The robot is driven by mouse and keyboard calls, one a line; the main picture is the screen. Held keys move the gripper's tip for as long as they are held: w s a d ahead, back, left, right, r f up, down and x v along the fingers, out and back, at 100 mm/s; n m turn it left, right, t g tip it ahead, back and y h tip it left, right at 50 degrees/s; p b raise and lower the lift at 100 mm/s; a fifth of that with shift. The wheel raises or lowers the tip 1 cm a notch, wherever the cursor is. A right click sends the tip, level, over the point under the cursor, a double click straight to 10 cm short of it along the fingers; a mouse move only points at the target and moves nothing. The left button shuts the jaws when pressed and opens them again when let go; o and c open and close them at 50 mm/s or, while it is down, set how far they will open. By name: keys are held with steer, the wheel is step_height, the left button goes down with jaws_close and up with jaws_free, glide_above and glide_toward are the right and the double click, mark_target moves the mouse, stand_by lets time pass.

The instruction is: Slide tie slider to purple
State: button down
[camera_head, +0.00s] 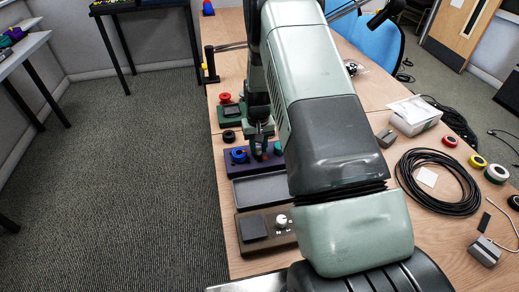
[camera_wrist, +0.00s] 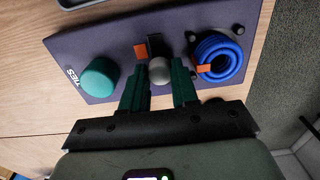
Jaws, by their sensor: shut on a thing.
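The dark purple ties board (camera_head: 235,170) lies on the table below my gripper, and it fills much of the wrist view (camera_wrist: 118,40). A round grey slider knob (camera_wrist: 159,69) stands on the board between the two green fingers of my gripper (camera_wrist: 159,82), which is shut on it. An orange patch (camera_wrist: 140,52) and a dark patch lie just beyond the knob. The slider's track and any purple mark are not clearly visible. In the head view my gripper (camera_head: 261,150) is over the board, with the knob hidden.
A blue cable coil (camera_wrist: 222,52) with an orange tie sits right of the knob, and a teal round cap (camera_wrist: 98,78) sits left. A grey tray (camera_head: 262,188) and a brown board with a white knob (camera_head: 281,221) lie nearer. A black cable coil (camera_head: 438,181) lies at the right.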

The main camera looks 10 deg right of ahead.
steer(key=shift+w, duration=1.2)
steer(key=c, duration=0.8)
jaws_free()
steer(key=shift+c, duration=0.2)
steer(key=shift+s, duration=0.1)
step_height(320, 180, up, 11)
